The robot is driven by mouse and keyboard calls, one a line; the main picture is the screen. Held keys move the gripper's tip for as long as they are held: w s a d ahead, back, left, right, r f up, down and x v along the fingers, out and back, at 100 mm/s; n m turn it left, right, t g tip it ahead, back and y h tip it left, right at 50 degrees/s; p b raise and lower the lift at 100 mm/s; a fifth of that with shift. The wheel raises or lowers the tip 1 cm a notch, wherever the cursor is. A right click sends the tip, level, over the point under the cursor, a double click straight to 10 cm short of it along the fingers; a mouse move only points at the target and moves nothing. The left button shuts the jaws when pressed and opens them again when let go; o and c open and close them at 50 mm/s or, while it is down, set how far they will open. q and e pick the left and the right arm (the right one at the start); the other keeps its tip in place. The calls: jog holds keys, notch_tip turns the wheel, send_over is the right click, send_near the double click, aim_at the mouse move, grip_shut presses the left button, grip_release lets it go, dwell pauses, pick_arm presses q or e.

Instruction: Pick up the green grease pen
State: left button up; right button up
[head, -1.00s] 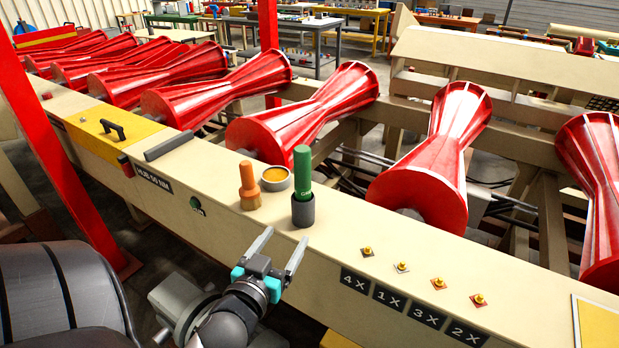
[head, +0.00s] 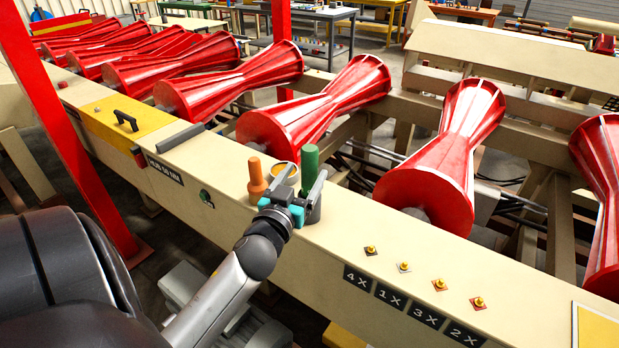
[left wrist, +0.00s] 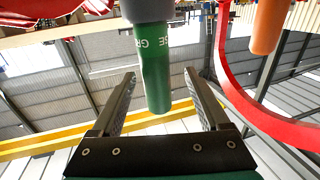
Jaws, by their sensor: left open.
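The green grease pen (head: 310,158) stands upright in a dark grey cup (head: 314,214) on the cream beam. In the left wrist view the picture is upside down, and the pen (left wrist: 155,80) hangs from the cup (left wrist: 148,10) with white lettering on its side. My left gripper (head: 303,177) is open, its fingers pointing toward the pen. In the left wrist view the pen appears between the two fingers (left wrist: 159,74), with a gap on each side. In the head view the gripper hides part of the pen and cup. My right gripper is not in view.
An orange-handled brush (head: 257,180) and a round tin of amber stuff (head: 285,170) stand just left of the pen. Red rollers (head: 428,180) lie behind the beam (head: 350,240). Several small yellow buttons (head: 404,267) sit on the beam to the right.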

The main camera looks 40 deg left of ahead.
pick_arm(q)
jog(key=shift+r+p+x, duration=0.2)
jog(key=shift+p+x, duration=0.15)
jog(key=shift+x, duration=2.4)
jog(key=shift+d, duration=0.2)
grip_shut()
